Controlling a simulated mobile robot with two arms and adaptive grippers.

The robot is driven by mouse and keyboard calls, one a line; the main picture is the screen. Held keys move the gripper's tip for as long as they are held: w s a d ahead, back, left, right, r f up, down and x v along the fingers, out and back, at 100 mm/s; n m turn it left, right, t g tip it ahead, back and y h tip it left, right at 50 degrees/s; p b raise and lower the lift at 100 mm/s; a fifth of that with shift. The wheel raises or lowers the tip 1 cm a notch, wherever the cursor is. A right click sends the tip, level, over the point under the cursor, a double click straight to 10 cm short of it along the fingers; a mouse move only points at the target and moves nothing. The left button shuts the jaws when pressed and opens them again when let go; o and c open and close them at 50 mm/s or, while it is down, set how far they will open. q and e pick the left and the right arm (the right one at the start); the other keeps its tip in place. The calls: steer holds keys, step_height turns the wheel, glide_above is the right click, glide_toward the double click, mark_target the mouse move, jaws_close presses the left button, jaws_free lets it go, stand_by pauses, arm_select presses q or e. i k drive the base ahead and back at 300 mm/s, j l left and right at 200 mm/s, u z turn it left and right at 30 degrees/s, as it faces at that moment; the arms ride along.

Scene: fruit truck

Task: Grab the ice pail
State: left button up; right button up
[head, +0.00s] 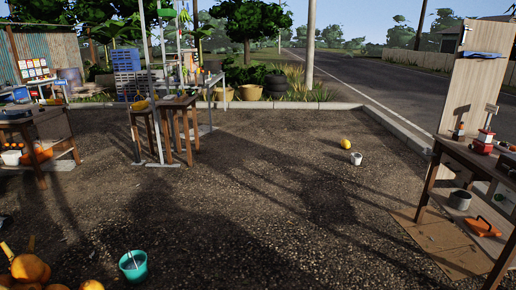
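A small teal pail (140,272) stands upright at the bottom of the head view, left of the middle. Its inside is pale, with a thin light line across it that may be a handle or a tool. I cannot tell if it holds ice. A small white cup or pail (356,159) stands far off on the gravel, with a yellow fruit (346,143) just behind it. Neither of my grippers shows in the head view.
Wooden stools (179,103) and a table (40,115) stand at the back left.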

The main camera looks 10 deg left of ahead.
mark_target(137, 276)
steer(key=i+j+u, duration=0.1)
steer(key=i+u, duration=0.25)
steer(key=i, duration=0.3)
steer(key=i+l+u, duration=0.1)
steer(key=i+u, duration=0.25)
steer(key=i, duration=0.25)
steer(key=i+l+u, duration=0.25)
steer(key=i+u, duration=0.15)
steer(key=i, duration=0.2)
